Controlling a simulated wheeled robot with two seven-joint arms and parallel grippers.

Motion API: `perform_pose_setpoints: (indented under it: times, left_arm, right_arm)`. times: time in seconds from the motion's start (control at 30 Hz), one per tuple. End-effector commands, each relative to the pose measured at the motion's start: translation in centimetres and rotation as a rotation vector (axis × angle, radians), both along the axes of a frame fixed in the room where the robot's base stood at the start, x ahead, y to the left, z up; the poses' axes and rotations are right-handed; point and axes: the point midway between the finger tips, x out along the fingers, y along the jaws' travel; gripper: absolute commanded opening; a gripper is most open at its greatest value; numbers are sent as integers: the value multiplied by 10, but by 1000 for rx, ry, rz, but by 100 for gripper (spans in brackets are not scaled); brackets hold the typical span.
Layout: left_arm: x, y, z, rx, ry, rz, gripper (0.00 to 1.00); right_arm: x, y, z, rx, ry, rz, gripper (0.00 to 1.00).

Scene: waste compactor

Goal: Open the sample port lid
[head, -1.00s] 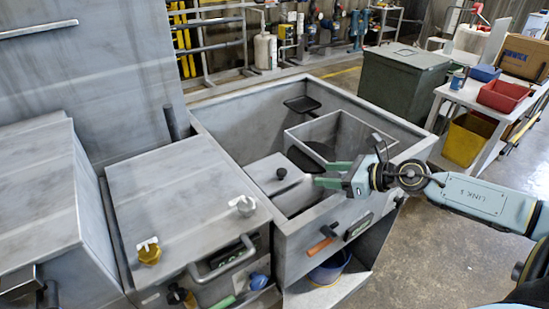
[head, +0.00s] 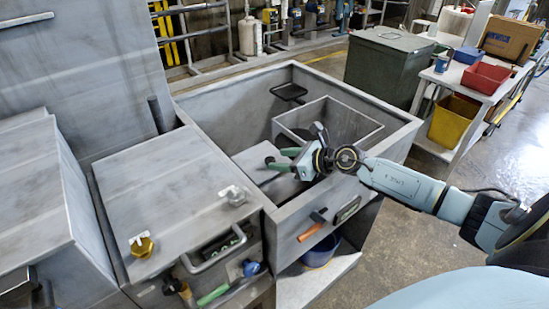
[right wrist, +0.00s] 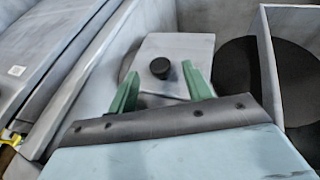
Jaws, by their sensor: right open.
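The sample port lid (head: 254,160) is a grey plate inside the open grey bin, lying flat as far as I can see. In the right wrist view the lid (right wrist: 175,48) carries a round black knob (right wrist: 160,68). My right gripper (head: 279,160) reaches over the lid from the right. In the right wrist view its green fingers (right wrist: 160,76) are spread, with the knob between their tips in the picture and clear gaps on both sides. I cannot tell whether the tips are level with the knob. My left gripper is in neither view.
A square open chute (head: 352,127) stands inside the bin right of the lid, close to my right gripper. The bin's front wall (head: 330,195) lies under my forearm. A grey cabinet (head: 165,190) with a yellow knob (head: 141,245) stands left.

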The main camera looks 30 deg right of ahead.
Motion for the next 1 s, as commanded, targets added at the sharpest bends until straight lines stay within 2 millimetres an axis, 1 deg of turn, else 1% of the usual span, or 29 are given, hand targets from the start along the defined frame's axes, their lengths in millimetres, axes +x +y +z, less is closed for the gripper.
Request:
perform_pose_setpoints:
  times: [0.03,0.1,0.23,0.37,0.6,0.9,1.0]
  left_arm:
    - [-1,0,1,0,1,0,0]
    - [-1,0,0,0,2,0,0]
    - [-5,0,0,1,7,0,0]
    - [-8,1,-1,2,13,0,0]
    - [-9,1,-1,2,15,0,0]
    - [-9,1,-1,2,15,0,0]
    - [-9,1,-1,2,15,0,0]
  right_arm:
    - [7,4,-1,4,-1,1,50]
    - [14,7,-6,3,-1,-1,50]
    - [23,12,-10,1,0,0,50]
    - [26,14,-12,0,0,1,50]
    - [26,14,-12,-1,1,1,50]
    - [26,14,-12,0,1,1,11]
    - [26,13,-12,0,1,1,0]
